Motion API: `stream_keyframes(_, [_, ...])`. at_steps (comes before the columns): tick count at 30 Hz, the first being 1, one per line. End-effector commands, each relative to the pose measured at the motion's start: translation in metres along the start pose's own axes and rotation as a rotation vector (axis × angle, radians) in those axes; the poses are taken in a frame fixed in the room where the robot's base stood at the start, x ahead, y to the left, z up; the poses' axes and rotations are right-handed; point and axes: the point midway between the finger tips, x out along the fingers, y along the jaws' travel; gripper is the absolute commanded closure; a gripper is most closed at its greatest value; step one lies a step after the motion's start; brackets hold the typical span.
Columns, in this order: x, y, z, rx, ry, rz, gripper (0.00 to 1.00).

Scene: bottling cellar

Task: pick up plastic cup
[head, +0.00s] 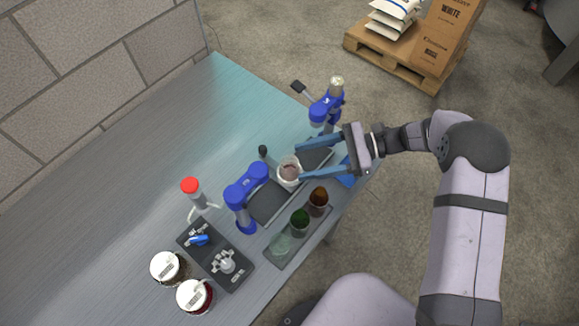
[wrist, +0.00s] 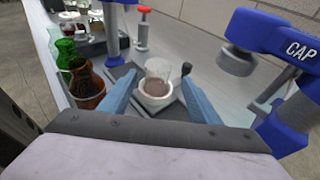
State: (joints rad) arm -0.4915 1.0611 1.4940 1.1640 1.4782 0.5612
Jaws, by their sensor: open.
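A clear plastic cup (head: 290,166) with brownish contents sits upright in a white round holder (head: 289,184), between two blue-headed machines. In the wrist view the cup (wrist: 159,70) stands straight ahead, its lower part inside the white holder (wrist: 155,97). My gripper (head: 301,163) is open, with its blue fingers reaching from the right toward the cup. In the wrist view the gripper (wrist: 160,80) has one finger on each side of the cup and holder, and nothing is held. Whether a finger touches the cup cannot be told.
Blue machines stand at lower left (head: 246,184) and upper right (head: 327,108) of the cup. Brown (head: 318,198), green (head: 300,217) and clear glass vessels stand on a grey tray below. A red-topped stand (head: 190,187) and white-lidded jars are farther left. The upper-left table is clear.

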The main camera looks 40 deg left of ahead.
Motion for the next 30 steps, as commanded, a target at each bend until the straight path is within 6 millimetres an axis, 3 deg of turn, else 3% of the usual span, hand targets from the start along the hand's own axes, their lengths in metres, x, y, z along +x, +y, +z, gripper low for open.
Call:
stream_keyframes(15, [0.048,0.005,0.003,0.000,0.000,0.002,0.43])
stream_keyframes(24, [0.052,0.005,0.002,-0.001,0.001,-0.001,0.43])
stream_keyframes(30, [0.051,0.005,0.002,0.000,0.001,0.000,0.88])
